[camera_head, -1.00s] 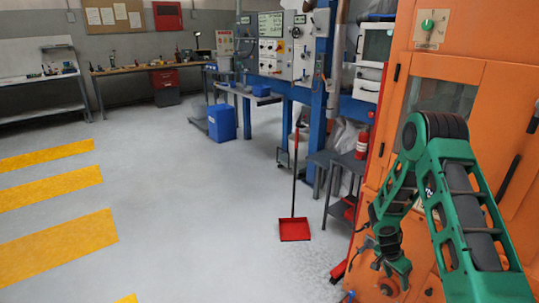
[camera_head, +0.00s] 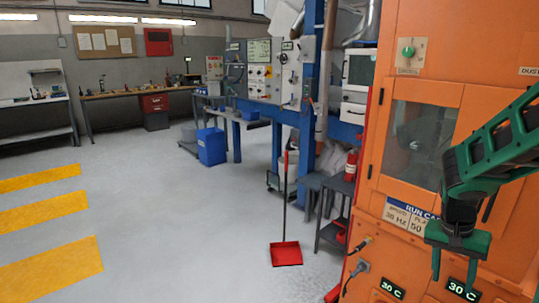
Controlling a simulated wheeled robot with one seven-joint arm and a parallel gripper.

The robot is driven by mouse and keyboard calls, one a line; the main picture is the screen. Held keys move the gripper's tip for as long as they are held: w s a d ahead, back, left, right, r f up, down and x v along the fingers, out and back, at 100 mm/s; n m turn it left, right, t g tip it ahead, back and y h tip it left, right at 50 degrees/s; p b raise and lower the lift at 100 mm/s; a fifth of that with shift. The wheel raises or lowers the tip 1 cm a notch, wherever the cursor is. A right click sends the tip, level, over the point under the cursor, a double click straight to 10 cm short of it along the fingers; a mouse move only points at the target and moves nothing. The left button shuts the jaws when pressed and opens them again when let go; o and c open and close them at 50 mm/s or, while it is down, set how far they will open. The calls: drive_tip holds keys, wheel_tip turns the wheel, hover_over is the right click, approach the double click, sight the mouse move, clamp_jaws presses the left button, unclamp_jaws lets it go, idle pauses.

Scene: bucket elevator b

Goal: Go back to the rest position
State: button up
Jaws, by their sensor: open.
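My gripper (camera_head: 455,270) hangs at the lower right, on the end of my green arm (camera_head: 500,145). Its two dark green fingers point down and are spread apart, with nothing between them. It is in front of the orange machine (camera_head: 505,60), over its lower panel with the green-lit displays. Whether it touches the machine cannot be told from this view.
A red dustpan (camera_head: 286,253) with a long handle stands on the floor left of the machine. A grey stand (camera_head: 330,185), a blue bin (camera_head: 211,146) and a control cabinet (camera_head: 262,70) are further back. The floor at left with yellow stripes (camera_head: 45,270) is clear.

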drive_tip(key=s+a+r+n+y, duration=0.1)
drive_tip(key=s+a+r, duration=0.2)
drive_tip(key=s, duration=0.6)
drive_tip(key=s+a+r+n+y, duration=0.1)
drive_tip(key=s+a+r, duration=0.3)
drive_tip(key=s, duration=0.5)
drive_tip(key=shift+s+r+n+t+y, duration=0.15)
drive_tip(key=shift+r+n+t+y, duration=0.2)
drive_tip(key=shift+n, duration=0.25)
drive_tip(key=shift+c, duration=0.4)
drive_tip(key=c, duration=0.4)
